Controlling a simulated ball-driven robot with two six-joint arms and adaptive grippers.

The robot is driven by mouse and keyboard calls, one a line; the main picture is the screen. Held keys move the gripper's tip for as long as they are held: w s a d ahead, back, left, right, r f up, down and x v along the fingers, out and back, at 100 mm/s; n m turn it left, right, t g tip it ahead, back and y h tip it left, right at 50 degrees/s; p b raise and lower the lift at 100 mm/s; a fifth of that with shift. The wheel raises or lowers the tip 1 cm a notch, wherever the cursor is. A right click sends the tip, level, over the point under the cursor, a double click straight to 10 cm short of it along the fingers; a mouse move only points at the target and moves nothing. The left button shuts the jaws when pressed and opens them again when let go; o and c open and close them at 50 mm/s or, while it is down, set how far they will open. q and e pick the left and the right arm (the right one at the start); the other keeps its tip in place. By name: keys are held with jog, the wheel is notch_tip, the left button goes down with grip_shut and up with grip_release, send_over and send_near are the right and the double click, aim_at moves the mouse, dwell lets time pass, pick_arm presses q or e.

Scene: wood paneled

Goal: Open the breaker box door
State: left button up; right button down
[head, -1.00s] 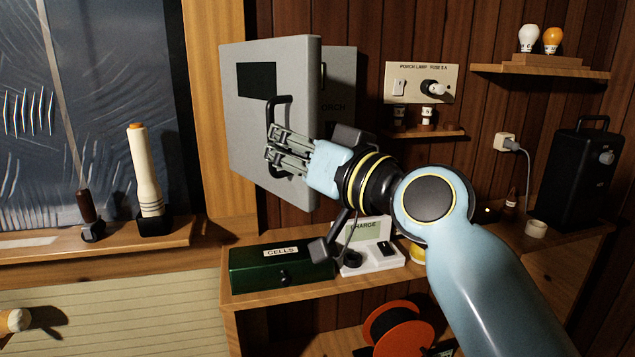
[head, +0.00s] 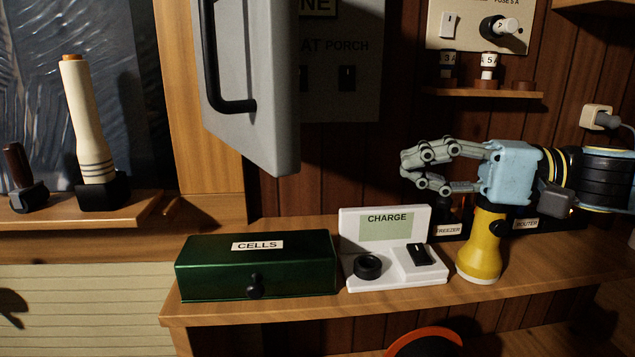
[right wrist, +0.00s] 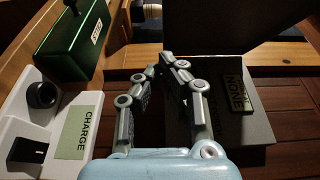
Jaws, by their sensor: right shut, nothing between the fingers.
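The grey breaker box door (head: 255,100) stands swung out on the left in the head view, with a black bar handle (head: 215,70) on its front. Behind it is the box's panel (head: 345,85) with small black switches and the word PORCH, partly hidden by the door. My right gripper (head: 404,170) is to the right of the door, lower than the handle and apart from it. Its fingers are shut and empty. In the right wrist view the fingers (right wrist: 162,65) come together in front of the labelled panel (right wrist: 248,125). My left gripper is not in view.
Below on the wooden shelf stand a green CELLS box (head: 205,265), a white CHARGE unit (head: 400,285) and a yellow flashlight (head: 485,250) close under my right gripper. A cream flashlight (head: 88,125) stands at left. A fuse panel (head: 465,35) is upper right.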

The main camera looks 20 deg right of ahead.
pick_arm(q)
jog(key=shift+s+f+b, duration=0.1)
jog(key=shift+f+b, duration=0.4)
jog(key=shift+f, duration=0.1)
pick_arm(e)
jog(key=s+a+x, duration=0.1)
jog(key=s+x, duration=0.1)
jog(key=x, duration=1)
jog(key=shift+a, duration=0.45)
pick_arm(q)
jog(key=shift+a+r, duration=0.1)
pick_arm(e)
jog(key=shift+w, duration=0.1)
